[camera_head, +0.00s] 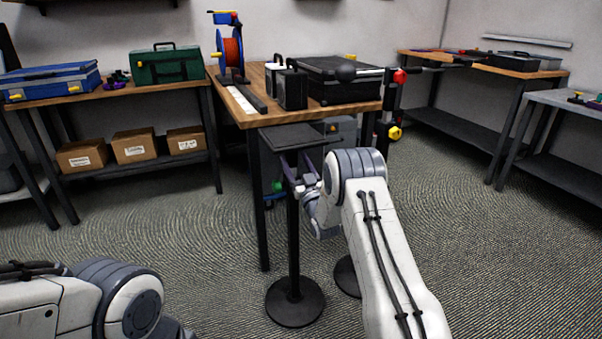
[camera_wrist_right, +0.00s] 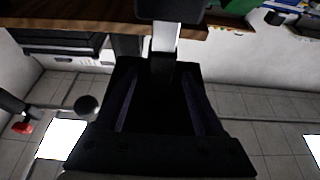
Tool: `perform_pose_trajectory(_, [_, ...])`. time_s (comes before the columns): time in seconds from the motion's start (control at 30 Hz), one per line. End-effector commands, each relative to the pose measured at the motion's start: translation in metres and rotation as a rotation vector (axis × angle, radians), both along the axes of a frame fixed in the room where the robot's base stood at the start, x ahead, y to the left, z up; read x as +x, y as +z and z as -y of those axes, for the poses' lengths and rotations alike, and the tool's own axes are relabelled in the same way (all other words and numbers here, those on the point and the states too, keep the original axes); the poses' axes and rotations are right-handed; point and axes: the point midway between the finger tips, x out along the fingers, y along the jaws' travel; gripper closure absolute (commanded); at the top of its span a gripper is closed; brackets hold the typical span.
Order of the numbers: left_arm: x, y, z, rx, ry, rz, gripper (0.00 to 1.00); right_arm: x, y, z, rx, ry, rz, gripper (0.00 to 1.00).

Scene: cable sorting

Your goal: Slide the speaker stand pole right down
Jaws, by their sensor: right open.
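The speaker stand is a black pole (camera_head: 293,240) rising from a round black base (camera_head: 295,302) to a flat black top plate (camera_head: 290,137), standing upright in front of the wooden table. My right gripper (camera_head: 294,167) is open just under the top plate, its fingers to either side of the upper pole. In the right wrist view a bright upper section of pole (camera_wrist_right: 164,45) runs between the open fingers (camera_wrist_right: 160,105), below a dark plate (camera_wrist_right: 170,8). Contact with the pole cannot be told. My left gripper is out of view; only its arm shows at the lower left.
The wooden table (camera_head: 254,121) behind the stand carries a cable reel (camera_head: 232,50) and black cases (camera_head: 335,82). A second round base (camera_head: 347,277) is partly hidden behind my right arm.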

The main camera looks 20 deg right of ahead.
Motion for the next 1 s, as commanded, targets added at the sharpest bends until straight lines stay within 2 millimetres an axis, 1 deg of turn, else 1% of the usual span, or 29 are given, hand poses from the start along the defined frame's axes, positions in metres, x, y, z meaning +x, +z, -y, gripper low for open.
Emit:
perform_pose_trajectory(0.03, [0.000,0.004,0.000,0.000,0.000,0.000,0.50,-0.010,-0.004,0.001,0.001,-0.001,-0.007,0.30])
perform_pose_trajectory(0.2, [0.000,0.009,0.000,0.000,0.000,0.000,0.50,-0.041,-0.017,0.002,0.001,-0.001,-0.006,0.30])
perform_pose_trajectory(0.3, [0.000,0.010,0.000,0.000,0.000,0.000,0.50,-0.054,-0.023,0.003,0.002,-0.001,-0.005,0.30])
perform_pose_trajectory(0.4, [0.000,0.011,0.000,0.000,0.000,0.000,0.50,-0.063,-0.027,0.003,0.001,-0.001,-0.004,0.30])
perform_pose_trajectory(0.57, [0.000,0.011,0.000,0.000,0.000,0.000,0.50,-0.067,-0.029,0.003,0.001,0.000,-0.003,0.30])
perform_pose_trajectory(0.93, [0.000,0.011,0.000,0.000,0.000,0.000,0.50,-0.066,-0.028,0.002,0.001,0.000,-0.003,0.30])
perform_pose_trajectory(1.0, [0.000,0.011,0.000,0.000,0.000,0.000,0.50,-0.064,-0.026,-0.002,-0.001,0.005,-0.015,0.30])
